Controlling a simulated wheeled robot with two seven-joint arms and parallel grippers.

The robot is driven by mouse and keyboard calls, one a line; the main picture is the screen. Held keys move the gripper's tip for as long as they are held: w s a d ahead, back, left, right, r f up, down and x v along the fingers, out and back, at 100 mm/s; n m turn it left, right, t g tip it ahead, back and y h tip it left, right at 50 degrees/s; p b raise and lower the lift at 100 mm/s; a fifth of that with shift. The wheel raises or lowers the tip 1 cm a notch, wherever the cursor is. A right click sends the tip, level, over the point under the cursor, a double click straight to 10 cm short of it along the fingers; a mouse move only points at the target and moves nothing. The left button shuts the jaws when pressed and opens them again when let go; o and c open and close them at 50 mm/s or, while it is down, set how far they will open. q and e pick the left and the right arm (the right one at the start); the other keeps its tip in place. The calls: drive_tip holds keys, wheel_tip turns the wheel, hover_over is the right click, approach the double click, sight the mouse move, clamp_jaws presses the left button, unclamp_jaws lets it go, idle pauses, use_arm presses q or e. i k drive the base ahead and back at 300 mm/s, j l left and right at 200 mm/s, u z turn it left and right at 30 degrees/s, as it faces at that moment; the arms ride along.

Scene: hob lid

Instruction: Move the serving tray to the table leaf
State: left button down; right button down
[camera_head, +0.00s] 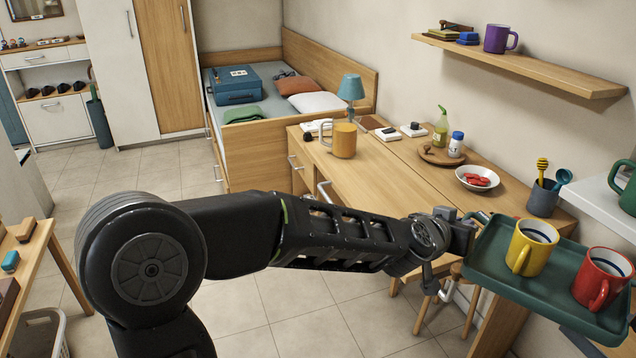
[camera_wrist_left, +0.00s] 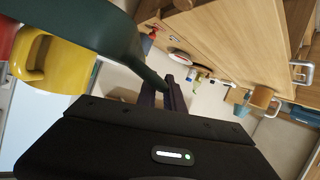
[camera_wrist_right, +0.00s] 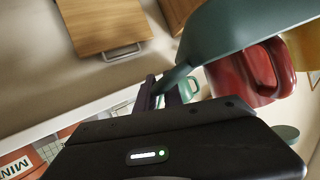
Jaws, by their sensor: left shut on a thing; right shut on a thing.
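The dark green serving tray (camera_head: 484,262) is held up at the lower right of the head view. A yellow mug (camera_head: 533,247) and a red mug (camera_head: 602,279) stand upright on it. My left gripper (camera_head: 474,226) is shut on the tray's left end. In the left wrist view its fingers (camera_wrist_left: 162,97) meet the tray's edge (camera_wrist_left: 122,40). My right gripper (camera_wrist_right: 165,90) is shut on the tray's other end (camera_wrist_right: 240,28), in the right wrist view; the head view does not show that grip. The wooden table top (camera_head: 372,183) lies beyond the tray; I cannot tell which section is the leaf.
The table's near left part is bare. An orange mug (camera_head: 344,140), a white bowl (camera_head: 477,179), a round board (camera_head: 437,154) and a utensil cup (camera_head: 543,198) stand on it. A white shelf (camera_head: 598,196) with a green mug (camera_head: 629,196) is close at right. A stool stands below.

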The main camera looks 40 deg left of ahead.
sight(404, 205)
drive_tip(key=u, duration=0.55)
drive_tip(key=i+j, duration=0.35)
drive_tip(key=i, duration=0.2)
drive_tip(key=i+j, duration=0.35)
drive_tip(key=i, duration=0.2)
